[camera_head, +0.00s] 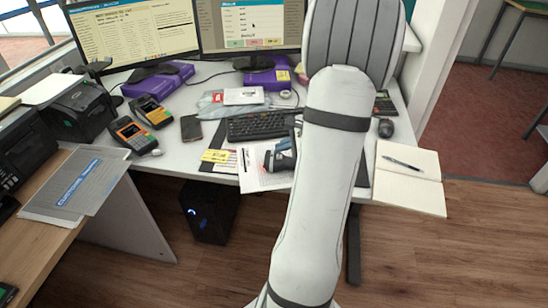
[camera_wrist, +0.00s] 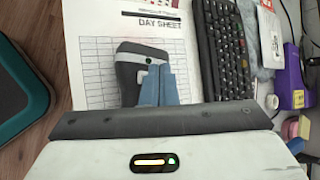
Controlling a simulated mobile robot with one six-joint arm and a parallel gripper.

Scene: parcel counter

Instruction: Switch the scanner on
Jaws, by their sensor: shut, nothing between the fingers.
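The scanner (camera_head: 279,158) is a dark hand-held device lying on a printed sheet (camera_head: 252,178) near the desk's front edge. A small red glow shows at its left end. In the wrist view the scanner (camera_wrist: 129,75) is black and grey with a small pale spot on top, and the sheet (camera_wrist: 92,50) reads "DAY SHEET". My gripper (camera_wrist: 158,68) has its two blue-grey fingers together, with the tips over the scanner's right side. I cannot tell whether they touch it. The fingers hide part of the scanner.
A keyboard (camera_head: 262,124) lies behind the scanner, and yellow notes (camera_head: 215,157) lie to its left. A phone (camera_head: 191,128) and card terminals (camera_head: 133,134) are further left. An open notebook (camera_head: 409,180) with a pen lies right. Two monitors (camera_head: 135,32) stand behind.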

